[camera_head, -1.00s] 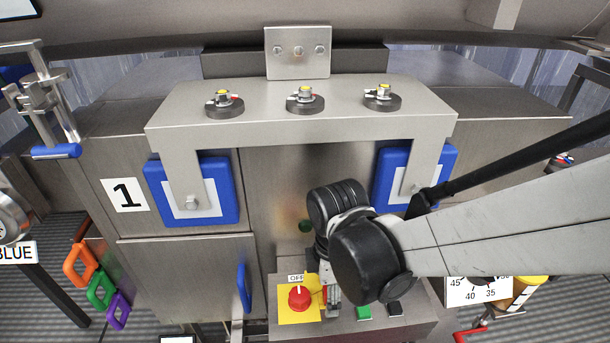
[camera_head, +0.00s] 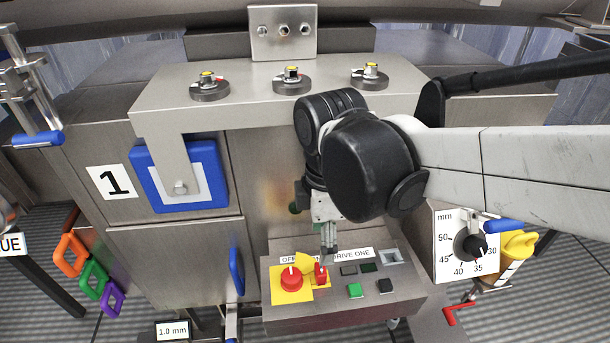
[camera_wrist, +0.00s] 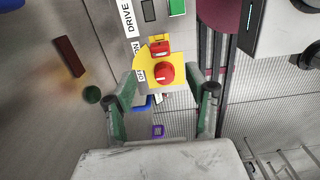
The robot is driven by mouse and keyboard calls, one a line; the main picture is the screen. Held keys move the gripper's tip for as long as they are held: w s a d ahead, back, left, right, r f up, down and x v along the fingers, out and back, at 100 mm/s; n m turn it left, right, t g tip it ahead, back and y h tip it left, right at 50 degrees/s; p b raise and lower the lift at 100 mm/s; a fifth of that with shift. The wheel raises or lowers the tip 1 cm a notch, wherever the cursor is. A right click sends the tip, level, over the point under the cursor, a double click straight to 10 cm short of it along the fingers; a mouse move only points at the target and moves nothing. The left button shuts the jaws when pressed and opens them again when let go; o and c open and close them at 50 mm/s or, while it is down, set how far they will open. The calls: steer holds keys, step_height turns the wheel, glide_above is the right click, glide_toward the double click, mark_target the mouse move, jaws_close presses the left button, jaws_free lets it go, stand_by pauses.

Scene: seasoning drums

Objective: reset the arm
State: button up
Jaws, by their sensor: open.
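My gripper (camera_head: 328,250) hangs from my arm just above the grey control box (camera_head: 390,308), close to the red switch part on its yellow plate. In the wrist view my gripper (camera_wrist: 160,92) is open, with its two fingers spread and nothing between them held. A red knob (camera_head: 291,279) on a yellow plate shows left of the fingers, and the same red knob also shows between the fingers in the wrist view (camera_wrist: 165,72). I cannot tell whether a fingertip touches the red part beside it.
The box carries a green button (camera_head: 355,290) and a black button (camera_head: 385,286). A dial panel (camera_head: 450,262) stands to the right. A steel bracket (camera_head: 250,105) with three yellow-topped knobs is behind. A blue handle (camera_head: 237,271) juts out at left.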

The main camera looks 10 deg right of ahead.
steer(key=shift+r, duration=0.3)
stand_by(0.4)
steer(key=d+r+m+t+p, duration=0.1)
steer(key=d+r+m+t, duration=0.3)
steer(key=d+m+t, duration=0.95)
step_height(320, 180, up, 14)
steer(key=a+m+g+p, duration=0.2)
steer(key=m+g+p, duration=0.2)
steer(key=p, duration=1)
steer(key=shift+s+a+g, duration=0.25)
steer(key=shift+a+g, duration=0.15)
steer(key=shift+g, duration=0.75)
steer(key=shift+c, duration=0.4)
